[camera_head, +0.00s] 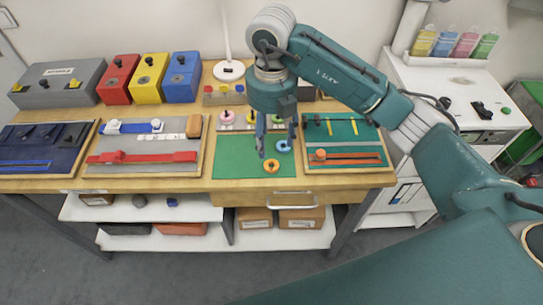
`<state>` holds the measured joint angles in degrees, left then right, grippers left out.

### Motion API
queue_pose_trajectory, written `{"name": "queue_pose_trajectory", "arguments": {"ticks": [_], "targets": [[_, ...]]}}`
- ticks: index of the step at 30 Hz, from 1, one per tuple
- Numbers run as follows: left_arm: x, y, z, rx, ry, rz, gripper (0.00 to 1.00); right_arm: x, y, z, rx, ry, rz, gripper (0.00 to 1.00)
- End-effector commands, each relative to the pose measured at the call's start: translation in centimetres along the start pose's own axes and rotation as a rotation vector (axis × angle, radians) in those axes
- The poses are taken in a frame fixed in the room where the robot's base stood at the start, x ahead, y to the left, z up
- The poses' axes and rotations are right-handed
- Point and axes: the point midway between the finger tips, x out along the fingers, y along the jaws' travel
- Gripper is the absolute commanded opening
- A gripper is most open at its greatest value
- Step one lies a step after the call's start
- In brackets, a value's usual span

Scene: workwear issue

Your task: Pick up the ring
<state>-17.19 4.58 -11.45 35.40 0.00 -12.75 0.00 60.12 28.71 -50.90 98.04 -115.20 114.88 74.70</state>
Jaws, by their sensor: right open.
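My left gripper is not in view.
Left of the mat are a grey board (142,165) with red and blue pieces and a dark blue board (38,167). A second green board (345,130) is on the right. Red, yellow and blue boxes (180,77) stand at the back. A white cabinet (475,85) stands right.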

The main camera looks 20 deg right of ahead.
Motion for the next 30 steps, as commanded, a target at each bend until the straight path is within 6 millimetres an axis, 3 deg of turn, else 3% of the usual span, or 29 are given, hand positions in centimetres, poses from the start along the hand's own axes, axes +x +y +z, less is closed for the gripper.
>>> {"name": "queue_pose_trajectory", "arguments": {"ticks": [6, 14, 21, 30], "targets": [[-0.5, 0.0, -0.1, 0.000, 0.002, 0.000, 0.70, 3.7, 0.0, -0.2, -0.001, 0.008, -0.001, 0.55], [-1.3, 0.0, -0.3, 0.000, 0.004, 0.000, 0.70, 5.7, 0.1, -0.1, -0.003, 0.006, 0.001, 0.55], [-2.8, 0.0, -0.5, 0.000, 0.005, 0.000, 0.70, 9.3, 0.1, 0.0, -0.004, 0.007, 0.002, 0.55], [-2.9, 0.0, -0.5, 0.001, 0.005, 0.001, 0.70, 10.3, 0.2, 0.1, -0.005, 0.004, 0.003, 0.55]]}}
